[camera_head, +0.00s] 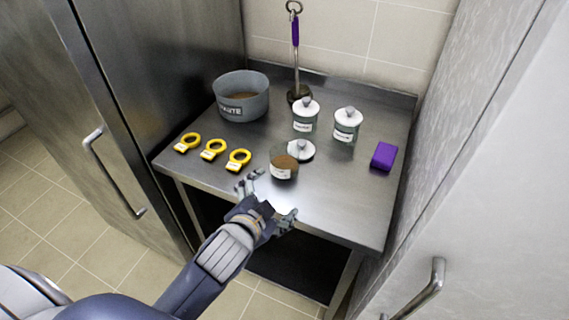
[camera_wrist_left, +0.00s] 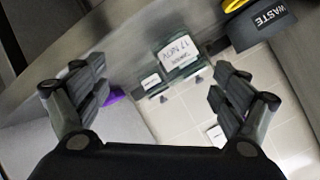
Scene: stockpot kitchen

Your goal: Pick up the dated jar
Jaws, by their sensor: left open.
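A glass jar (camera_head: 284,168) with brown contents and a white label stands at the front middle of the steel table. A lidded piece (camera_head: 301,151) with a knob is right behind it. In the left wrist view a jar (camera_wrist_left: 180,62) with a large handwritten label, seemingly a date, is ahead between the fingers. My left gripper (camera_head: 268,200) is open and empty at the table's front edge, just in front of the brown jar and apart from it. Its two spread fingers also show in the left wrist view (camera_wrist_left: 160,80). My right gripper is not in view.
Two lidded, labelled jars (camera_head: 305,117) (camera_head: 346,125) stand behind. A grey waste tub (camera_head: 243,106) is back left, with yellow rings (camera_head: 212,150) before it. A purple block (camera_head: 384,156) lies right. A purple-handled tool (camera_head: 296,60) is at the back. Tall steel cabinets flank the table.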

